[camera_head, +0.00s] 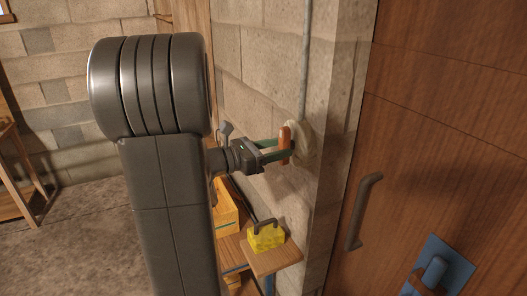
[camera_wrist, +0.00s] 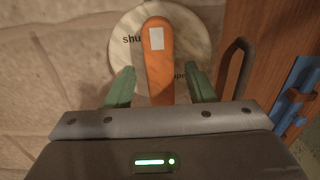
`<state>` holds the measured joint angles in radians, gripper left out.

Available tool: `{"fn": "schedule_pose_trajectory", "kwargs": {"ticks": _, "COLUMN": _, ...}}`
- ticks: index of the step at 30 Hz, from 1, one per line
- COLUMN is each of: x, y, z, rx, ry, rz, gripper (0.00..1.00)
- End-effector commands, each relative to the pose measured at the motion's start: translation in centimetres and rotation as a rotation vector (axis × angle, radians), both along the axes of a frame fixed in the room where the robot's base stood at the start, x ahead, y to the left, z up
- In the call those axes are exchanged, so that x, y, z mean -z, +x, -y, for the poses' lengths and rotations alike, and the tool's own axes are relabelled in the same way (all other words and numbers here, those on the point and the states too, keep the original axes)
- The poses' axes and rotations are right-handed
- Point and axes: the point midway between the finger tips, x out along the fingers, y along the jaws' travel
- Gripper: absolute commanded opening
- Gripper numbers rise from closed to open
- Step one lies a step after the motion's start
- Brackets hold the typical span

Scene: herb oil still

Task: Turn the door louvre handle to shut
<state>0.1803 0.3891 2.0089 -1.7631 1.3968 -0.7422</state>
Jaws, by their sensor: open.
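The louvre handle is an orange lever (camera_wrist: 156,60) with a pale patch near its upper end. It stands almost upright in the wrist view, on a round white dial (camera_wrist: 196,25) fixed to the block wall. Lettering starting "shu" shows left of the lever; other lettering at its lower right is partly hidden. In the head view the lever (camera_head: 285,140) stands out from the dial (camera_head: 301,142). My gripper (camera_head: 278,152) is open, its green fingers on either side of the lever. In the wrist view gaps show between the lever and both fingers (camera_wrist: 160,88).
Right of the dial is a wooden door (camera_head: 440,120) with a dark pull handle (camera_head: 364,212) and a blue plate (camera_head: 452,262) bearing a brown part. Below my gripper, a yellow block with a dark handle (camera_head: 266,237) sits on a small wooden shelf (camera_head: 276,262). A grey pipe (camera_head: 305,55) runs up the wall above the dial.

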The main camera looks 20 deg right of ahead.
Motion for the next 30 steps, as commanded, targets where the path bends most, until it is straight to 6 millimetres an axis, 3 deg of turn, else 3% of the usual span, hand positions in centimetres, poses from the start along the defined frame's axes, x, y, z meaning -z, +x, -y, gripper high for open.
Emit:
{"fn": "schedule_pose_trajectory", "kwargs": {"ticks": 5, "x": 0.2, "y": 0.0, "z": -1.6, "rx": -0.004, "ry": -0.001, "rz": 0.001, "gripper": 0.49}}
{"fn": "schedule_pose_trajectory", "kwargs": {"ticks": 24, "x": 0.2, "y": -0.8, "z": -11.4, "rx": -0.005, "ry": 0.000, "rz": 0.000, "gripper": 0.49}}
{"fn": "schedule_pose_trajectory", "kwargs": {"ticks": 30, "x": 0.1, "y": -1.0, "z": -13.2, "rx": -0.002, "ry": 0.000, "rz": 0.000, "gripper": 0.49}}
